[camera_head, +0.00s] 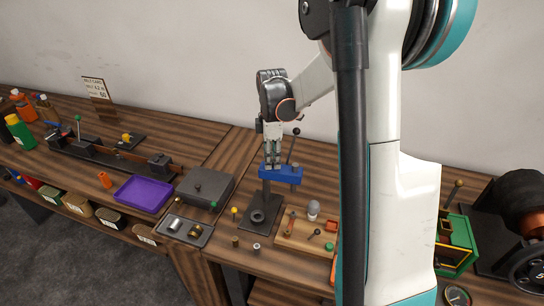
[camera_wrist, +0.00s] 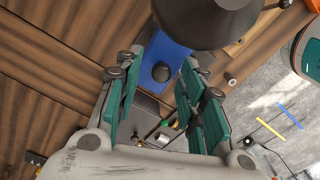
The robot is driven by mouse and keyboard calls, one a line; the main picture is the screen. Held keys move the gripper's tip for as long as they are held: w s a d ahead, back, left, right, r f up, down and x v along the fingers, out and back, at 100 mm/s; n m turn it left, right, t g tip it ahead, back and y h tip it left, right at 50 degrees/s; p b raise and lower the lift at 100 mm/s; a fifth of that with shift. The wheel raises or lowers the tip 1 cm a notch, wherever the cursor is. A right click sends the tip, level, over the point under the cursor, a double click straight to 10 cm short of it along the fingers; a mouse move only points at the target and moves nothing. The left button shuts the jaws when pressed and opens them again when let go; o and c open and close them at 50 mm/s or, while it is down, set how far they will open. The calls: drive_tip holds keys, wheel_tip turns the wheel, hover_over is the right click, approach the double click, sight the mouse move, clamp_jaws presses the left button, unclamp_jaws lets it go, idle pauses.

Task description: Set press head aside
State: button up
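The press head, a blue block (camera_head: 286,174), sits high on the dark press stand (camera_head: 262,212) at mid-bench.
A thin lever with a black ball (camera_head: 296,131) rises beside my gripper. A wooden tool tray (camera_head: 294,242) is right of the stand. A grey box (camera_head: 205,187), a small grey parts tray (camera_head: 184,229) and an empty purple tray (camera_head: 143,194) are left.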

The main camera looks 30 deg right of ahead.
wheel_tip(320, 180, up, 12)
idle(0.7)
idle(0.4)
